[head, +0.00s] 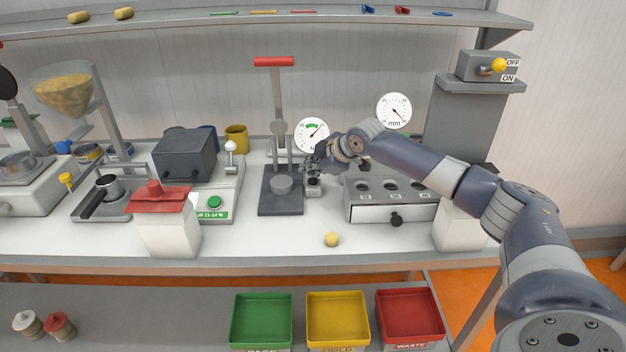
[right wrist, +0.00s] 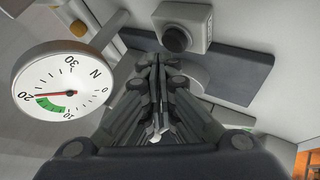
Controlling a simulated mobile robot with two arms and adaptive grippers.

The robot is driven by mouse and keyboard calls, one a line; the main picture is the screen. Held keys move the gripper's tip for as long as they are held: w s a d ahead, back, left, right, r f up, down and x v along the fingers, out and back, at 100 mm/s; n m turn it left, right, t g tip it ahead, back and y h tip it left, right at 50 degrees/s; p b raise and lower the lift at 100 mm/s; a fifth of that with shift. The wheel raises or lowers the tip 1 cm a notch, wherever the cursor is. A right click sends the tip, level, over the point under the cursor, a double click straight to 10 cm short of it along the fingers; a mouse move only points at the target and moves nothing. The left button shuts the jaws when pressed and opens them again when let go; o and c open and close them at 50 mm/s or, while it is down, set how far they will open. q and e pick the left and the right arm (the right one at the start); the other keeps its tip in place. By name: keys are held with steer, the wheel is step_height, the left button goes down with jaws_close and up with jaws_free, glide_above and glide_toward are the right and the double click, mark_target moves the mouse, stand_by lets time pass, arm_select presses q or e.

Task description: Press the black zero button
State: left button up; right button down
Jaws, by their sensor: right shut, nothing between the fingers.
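The black zero button (right wrist: 177,39) is a round black knob on a small light grey box (right wrist: 197,17) in the right wrist view. In the head view the box (head: 314,190) stands just right of the dark press base, with the button's dark top partly hidden by my gripper. My right gripper (head: 312,170) is shut and empty, close to the button in the head view. In the right wrist view its fingertips (right wrist: 158,62) point toward the box and look apart from the button; the exact gap cannot be told. My left gripper is not in view.
A press with a red handle (head: 274,62) stands on a dark base (head: 281,203). The N dial (head: 312,134) is right behind my gripper. A grey block with holes (head: 390,186) stands at right. A yellow ball (head: 332,239) lies near the front edge.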

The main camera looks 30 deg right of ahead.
mark_target(311, 181)
steer(key=shift+f, duration=0.85)
stand_by(0.8)
steer(key=shift+r, duration=0.15)
steer(key=shift+r+p, duration=0.8)
steer(key=shift+p, duration=0.3)
step_height(311, 181, up, 5)
steer(key=p, duration=0.5)
